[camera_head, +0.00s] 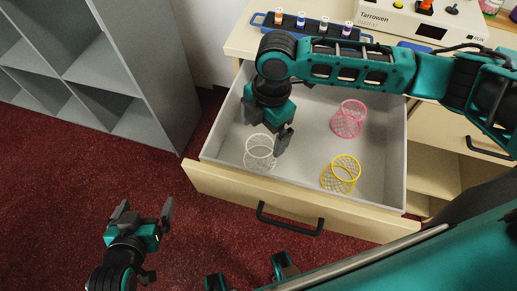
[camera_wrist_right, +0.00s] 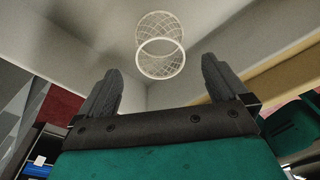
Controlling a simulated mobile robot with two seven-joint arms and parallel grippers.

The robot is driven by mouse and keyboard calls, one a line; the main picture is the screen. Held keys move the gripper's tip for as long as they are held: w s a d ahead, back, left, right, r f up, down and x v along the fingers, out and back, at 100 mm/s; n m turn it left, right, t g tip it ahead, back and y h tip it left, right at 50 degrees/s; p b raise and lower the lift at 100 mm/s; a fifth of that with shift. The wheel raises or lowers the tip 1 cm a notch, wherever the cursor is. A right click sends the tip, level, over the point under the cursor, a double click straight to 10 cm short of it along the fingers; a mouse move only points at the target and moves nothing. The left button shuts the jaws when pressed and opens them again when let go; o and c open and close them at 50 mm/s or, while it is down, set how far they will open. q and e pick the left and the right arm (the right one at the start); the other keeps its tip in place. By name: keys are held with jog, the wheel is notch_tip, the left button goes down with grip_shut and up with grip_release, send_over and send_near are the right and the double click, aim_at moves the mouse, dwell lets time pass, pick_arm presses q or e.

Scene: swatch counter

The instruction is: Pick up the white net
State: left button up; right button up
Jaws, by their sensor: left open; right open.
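The white net (camera_head: 260,157) is a small mesh basket in the left front part of the open drawer (camera_head: 222,132). In the right wrist view the white net (camera_wrist_right: 161,58) lies ahead, between the directions of the two fingers. My right gripper (camera_head: 268,131) reaches down into the drawer beside and just above the net. It is open with nothing between its fingers, and part of it hides behind its own wrist. My left gripper (camera_head: 145,208) is open and empty, over the red carpet left of the drawer.
A pink net (camera_head: 348,119) and a yellow net (camera_head: 341,175) are also in the drawer, to the right. The drawer front has a black handle (camera_head: 290,221). A blue rack of small bottles (camera_head: 311,27) and a white device (camera_head: 420,22) stand on the counter behind. Grey shelves (camera_head: 140,60) are at left.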

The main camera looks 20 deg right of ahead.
jog(key=shift+a+f, duration=0.2)
jog(key=shift+f, duration=1.05)
jog(key=f, duration=0.2)
jog(key=f+b, duration=0.1)
jog(key=f, duration=0.2)
jog(key=shift+s+a+f, duration=0.3)
jog(key=shift+a+f, duration=0.05)
jog(key=shift+a, duration=0.05)
jog(key=shift+c, duration=0.7)
jog(key=shift+r, duration=0.1)
jog(key=c, duration=0.8)
jog(key=shift+r, duration=0.15)
jog(key=shift+r, duration=0.25)
notch_tip(320, 180, up, 19)
jog(key=p, duration=0.3)
